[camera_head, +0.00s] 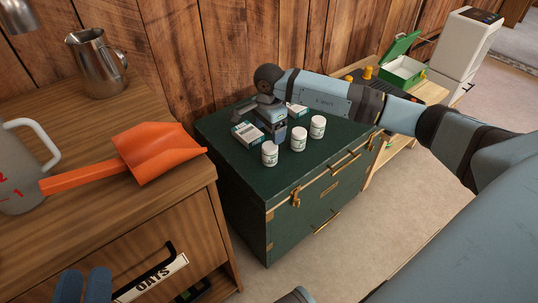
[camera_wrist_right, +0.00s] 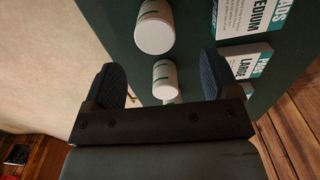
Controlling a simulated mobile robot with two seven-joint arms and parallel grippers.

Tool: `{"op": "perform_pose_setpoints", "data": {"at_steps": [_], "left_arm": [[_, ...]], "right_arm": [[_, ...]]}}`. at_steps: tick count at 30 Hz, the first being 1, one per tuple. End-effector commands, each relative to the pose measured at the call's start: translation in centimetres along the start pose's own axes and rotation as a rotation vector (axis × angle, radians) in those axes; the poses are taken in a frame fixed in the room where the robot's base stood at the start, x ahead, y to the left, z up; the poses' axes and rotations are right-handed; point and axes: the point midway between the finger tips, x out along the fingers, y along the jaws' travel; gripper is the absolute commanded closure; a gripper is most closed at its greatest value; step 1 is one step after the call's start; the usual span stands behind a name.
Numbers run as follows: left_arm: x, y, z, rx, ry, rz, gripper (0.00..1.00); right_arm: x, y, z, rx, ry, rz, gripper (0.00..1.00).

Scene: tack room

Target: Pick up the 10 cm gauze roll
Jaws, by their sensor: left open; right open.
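Three white cylinders with small green labels stand upright on the green chest (camera_head: 225,150): a near one (camera_head: 269,153), a middle one (camera_head: 298,138) and a far one (camera_head: 317,126). Their labels are too small to read, so I cannot tell which is the 10 cm gauze roll. My right gripper (camera_head: 272,122) is over the chest, behind the cylinders, open and empty. In the right wrist view a white cylinder (camera_wrist_right: 165,78) shows between the open fingers, apart from both, and a larger-looking one (camera_wrist_right: 154,30) shows beyond. My left gripper (camera_head: 84,286) is open at the bottom left edge.
Pad boxes lie on the chest beside my right gripper, one at left (camera_head: 248,134), one behind (camera_head: 297,110); the wrist view shows labels "MEDIUM" (camera_wrist_right: 250,15) and "LARGE" (camera_wrist_right: 246,65).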

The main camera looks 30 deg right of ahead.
Motion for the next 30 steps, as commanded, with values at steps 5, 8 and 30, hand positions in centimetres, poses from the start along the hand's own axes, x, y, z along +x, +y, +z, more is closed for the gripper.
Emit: {"op": "perform_pose_setpoints", "data": {"at_steps": [5,8,30], "left_arm": [[0.0,-0.4,1.4,0.001,-0.040,0.000,0.57],[0.0,-0.5,1.8,0.001,-0.053,0.001,0.57],[-0.2,-1.0,4.7,-0.002,-0.158,0.008,0.57]], "right_arm": [[3.2,0.0,0.1,0.000,-0.001,0.001,0.18],[4.0,0.1,0.1,0.000,-0.002,0.000,0.18],[8.6,0.7,0.2,0.000,-0.001,-0.001,0.44]]}}
